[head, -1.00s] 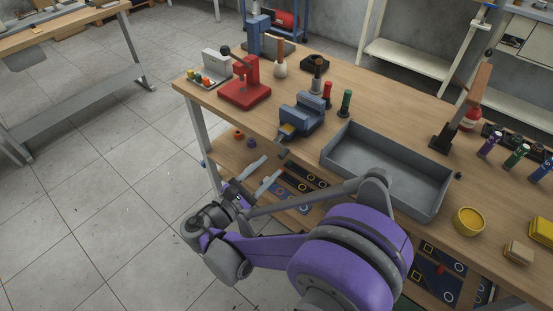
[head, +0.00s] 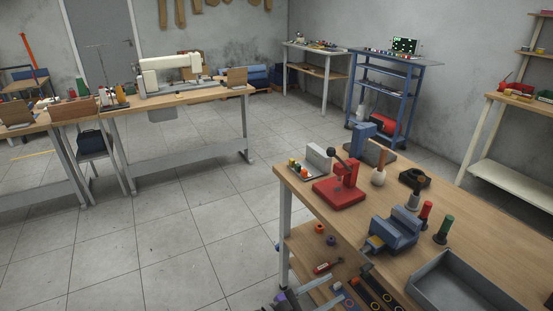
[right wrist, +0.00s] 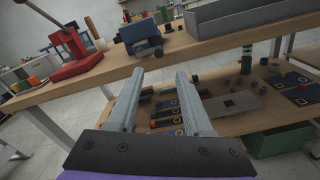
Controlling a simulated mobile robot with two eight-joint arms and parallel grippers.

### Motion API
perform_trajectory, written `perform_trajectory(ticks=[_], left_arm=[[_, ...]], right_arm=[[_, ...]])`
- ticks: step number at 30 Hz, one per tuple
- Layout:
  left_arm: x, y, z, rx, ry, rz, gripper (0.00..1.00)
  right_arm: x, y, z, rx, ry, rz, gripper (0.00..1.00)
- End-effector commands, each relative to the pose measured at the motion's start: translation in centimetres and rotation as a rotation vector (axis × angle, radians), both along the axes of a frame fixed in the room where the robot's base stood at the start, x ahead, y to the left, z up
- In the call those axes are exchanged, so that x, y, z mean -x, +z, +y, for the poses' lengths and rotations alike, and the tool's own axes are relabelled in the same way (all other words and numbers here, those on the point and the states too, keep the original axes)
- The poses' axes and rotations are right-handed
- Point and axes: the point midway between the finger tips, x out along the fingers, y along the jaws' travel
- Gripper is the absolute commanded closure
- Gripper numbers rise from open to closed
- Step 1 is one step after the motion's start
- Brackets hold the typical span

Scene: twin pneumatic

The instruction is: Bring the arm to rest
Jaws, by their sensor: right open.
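My right gripper (head: 324,294) shows at the bottom edge of the head view, with its pale grey fingers apart; most of the arm is below the picture. In the right wrist view the two fingers (right wrist: 160,78) are spread with nothing between them. They point toward the lower shelf (right wrist: 232,78) of the wooden workbench (head: 300,180), in front of its near side and below the top. My left gripper is not in view.
On the bench top stand a red press (head: 341,188), a blue vise (head: 395,232) and a grey tray (head: 462,285). Small parts lie on the lower shelf. Another table with a sewing machine (head: 170,72) stands at the back left. The tiled floor between is clear.

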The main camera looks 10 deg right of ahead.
Motion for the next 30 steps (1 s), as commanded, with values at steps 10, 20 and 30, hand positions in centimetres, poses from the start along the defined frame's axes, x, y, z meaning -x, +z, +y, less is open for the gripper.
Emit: perform_trajectory(ticks=[10,20,30], left_arm=[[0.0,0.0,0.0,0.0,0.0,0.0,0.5],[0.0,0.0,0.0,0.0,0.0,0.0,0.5],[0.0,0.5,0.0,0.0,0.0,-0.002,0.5]], right_arm=[[5.9,-4.9,-7.4,-0.644,-0.141,-0.127,0.49],[14.7,-9.3,-5.3,-1.404,-0.542,-0.535,0.49],[18.1,-9.1,-1.4,-1.839,-0.927,-0.933,0.49]])
